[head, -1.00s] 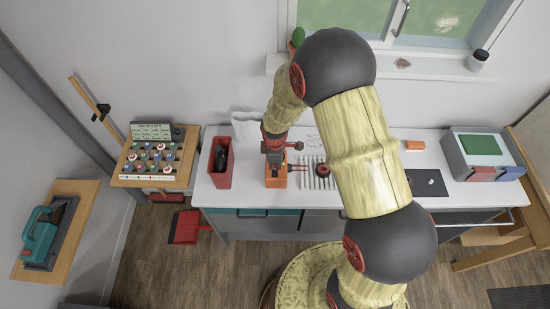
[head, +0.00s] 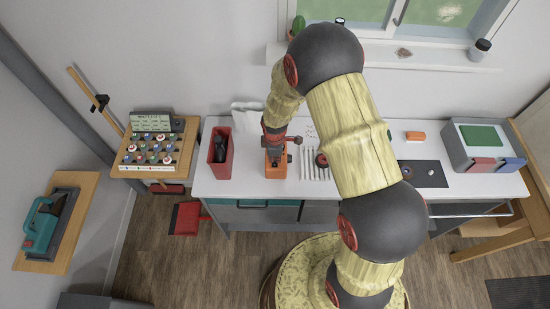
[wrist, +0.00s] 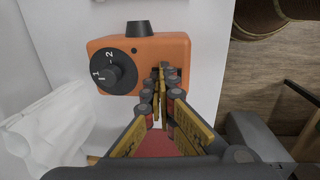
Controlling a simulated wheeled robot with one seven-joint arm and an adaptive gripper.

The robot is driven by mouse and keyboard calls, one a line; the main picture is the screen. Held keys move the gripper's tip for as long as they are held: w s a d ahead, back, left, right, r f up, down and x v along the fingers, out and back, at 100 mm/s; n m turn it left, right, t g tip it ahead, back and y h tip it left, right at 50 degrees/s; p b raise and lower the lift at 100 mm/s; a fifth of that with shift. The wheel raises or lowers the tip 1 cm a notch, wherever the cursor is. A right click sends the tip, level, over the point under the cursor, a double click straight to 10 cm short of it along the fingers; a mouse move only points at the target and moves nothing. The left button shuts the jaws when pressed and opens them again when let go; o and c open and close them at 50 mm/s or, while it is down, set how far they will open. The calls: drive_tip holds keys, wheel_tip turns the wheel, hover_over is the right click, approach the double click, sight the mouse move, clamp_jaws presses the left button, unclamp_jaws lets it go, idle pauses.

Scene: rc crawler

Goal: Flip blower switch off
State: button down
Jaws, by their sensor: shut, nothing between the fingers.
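An orange box (wrist: 172,50), likely the blower unit, stands on the white worktop. It has a black dial (wrist: 114,72) marked 1 and 2 on its face and a black knob (wrist: 139,28) on another side. It also shows in the head view (head: 276,172), partly under my gripper. My gripper (wrist: 165,80) is shut and empty, its fingertips at the dial-side face near the end away from the dial. The fingertips cover that part of the face, including a dark part that may be the switch. I cannot tell whether they touch it.
On the worktop (head: 240,187) a red bin (head: 231,168) stands left of the orange box. A white crumpled bag (wrist: 50,125) lies close by. White rods (head: 311,164) lie to the right. A grey case (head: 462,148) is at the far right.

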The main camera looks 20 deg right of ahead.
drive_tip(key=shift+s+f, duration=0.15)
drive_tip(key=shift+s, duration=0.1)
drive_tip(key=shift+s+a+f, duration=0.1)
drive_tip(key=shift+s+a, duration=0.15)
drive_tip(key=shift+s, duration=0.55)
drive_tip(key=shift+r, duration=0.2)
wheel_tip(320, 180, up, 14)
drive_tip(key=s+p, duration=0.1)
drive_tip(key=p, duration=0.1)
drive_tip(key=shift+a, duration=0.3)
drive_tip(key=shift+f, duration=0.1)
drive_tip(key=shift+s, duration=0.1)
